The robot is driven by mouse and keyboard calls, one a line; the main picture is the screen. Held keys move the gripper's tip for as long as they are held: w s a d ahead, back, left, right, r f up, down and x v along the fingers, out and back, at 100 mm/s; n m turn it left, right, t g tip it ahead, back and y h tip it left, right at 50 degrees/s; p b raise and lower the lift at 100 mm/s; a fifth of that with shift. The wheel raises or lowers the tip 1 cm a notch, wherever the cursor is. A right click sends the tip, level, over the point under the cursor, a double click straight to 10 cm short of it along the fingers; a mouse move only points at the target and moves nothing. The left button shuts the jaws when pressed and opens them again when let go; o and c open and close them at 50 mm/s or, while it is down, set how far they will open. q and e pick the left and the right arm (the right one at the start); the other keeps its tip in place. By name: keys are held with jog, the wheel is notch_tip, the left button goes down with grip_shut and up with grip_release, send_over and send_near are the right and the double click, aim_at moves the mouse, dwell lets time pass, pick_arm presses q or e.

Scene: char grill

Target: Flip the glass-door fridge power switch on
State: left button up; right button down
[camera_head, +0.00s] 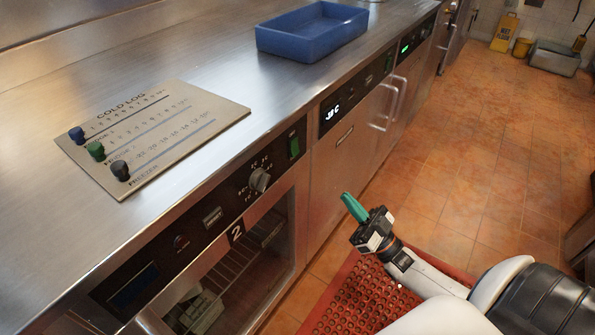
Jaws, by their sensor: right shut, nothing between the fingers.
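The glass-door fridge (237,262) is under the counter at the lower left, with wire shelves behind its glass and a "2" label. Its dark control panel (196,222) carries a dark display (133,290), a grey dial (260,180) and, at the right end, a green rocker power switch (294,147). The switch's tilt is too small to tell. My right gripper (351,205) has green fingers, shut and empty. It is in front of the cabinets, below and right of the switch in the picture, apart from it. My left gripper is not in view.
A cold log board (155,150) with blue, green and black knobs lies on the steel counter (190,55). A blue tray (312,35) stands further back. The neighbouring unit has a lit display (333,112) and a handle (387,108). A red mat (350,290) lies on the tiled floor.

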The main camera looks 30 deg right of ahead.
aim_at(296, 150)
jog(key=shift+a+r+y, duration=0.15)
jog(key=shift+r+y, duration=0.2)
jog(key=shift+y, duration=0.05)
jog(key=x, duration=0.4)
jog(key=w+f+x, duration=0.1)
jog(key=x, duration=0.3)
jog(key=f+x, duration=0.1)
jog(key=x, duration=0.3)
jog(key=shift+w+a+p, duration=0.3)
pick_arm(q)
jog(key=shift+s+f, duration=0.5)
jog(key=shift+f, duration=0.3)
pick_arm(e)
jog(key=shift+w+a, duration=0.2)
jog(key=shift+w, duration=0.15)
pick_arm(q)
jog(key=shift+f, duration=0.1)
pick_arm(e)
jog(key=shift+f, duration=0.1)
